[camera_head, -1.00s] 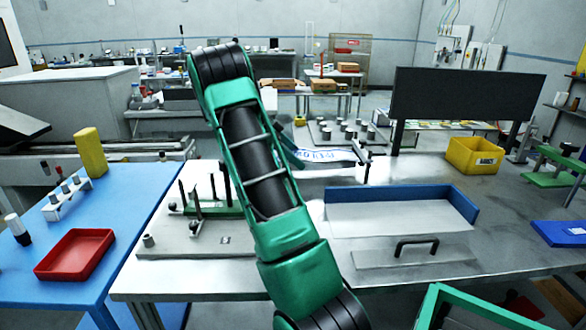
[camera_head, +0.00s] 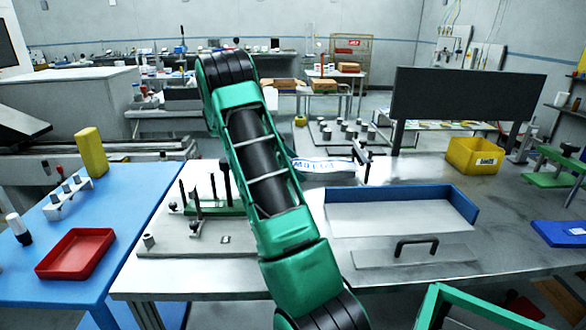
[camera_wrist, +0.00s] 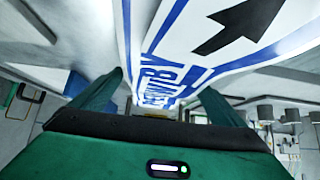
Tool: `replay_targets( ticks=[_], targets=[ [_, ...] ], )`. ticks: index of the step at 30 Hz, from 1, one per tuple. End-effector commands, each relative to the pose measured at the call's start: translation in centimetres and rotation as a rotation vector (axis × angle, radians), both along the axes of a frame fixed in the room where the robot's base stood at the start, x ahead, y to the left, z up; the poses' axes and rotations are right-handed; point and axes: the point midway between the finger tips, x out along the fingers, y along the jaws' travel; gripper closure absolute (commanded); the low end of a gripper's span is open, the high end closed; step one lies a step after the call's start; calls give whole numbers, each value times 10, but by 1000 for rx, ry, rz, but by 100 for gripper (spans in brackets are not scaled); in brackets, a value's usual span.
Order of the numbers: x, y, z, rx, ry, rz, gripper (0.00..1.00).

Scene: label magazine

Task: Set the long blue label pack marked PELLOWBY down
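The long label pack (camera_head: 322,165) is white with blue lettering. In the head view it stretches to the right from behind my arm, toward a small metal post with a dark bar, and its left part is hidden. In the wrist view the pack (camera_wrist: 165,55) runs away between the two green fingers of my gripper (camera_wrist: 165,92), with blue letters ending in WBY and a black arrow on it. The gripper looks shut on the pack. My arm hides the gripper in the head view. I cannot tell whether the pack touches the bench.
The metal bench (camera_head: 500,225) carries a blue-edged tray (camera_head: 455,192), a handled plate (camera_head: 430,258) and a fixture plate with upright pins (camera_head: 185,240). A dark panel (camera_head: 465,97) and a yellow bin (camera_head: 473,168) stand behind. A blue table (camera_head: 130,205) holds a red tray (camera_head: 75,232).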

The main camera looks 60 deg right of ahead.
Motion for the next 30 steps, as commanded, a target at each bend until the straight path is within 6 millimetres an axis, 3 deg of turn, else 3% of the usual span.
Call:
replay_targets(
  ticks=[8, 20, 30],
  targets=[
    [10, 7, 11, -3, -1, 1, 6],
    [54, 41, 66, -4, -2, 4, 6],
    [67, 52, 85, -1, 0, 1, 6]
  ],
)
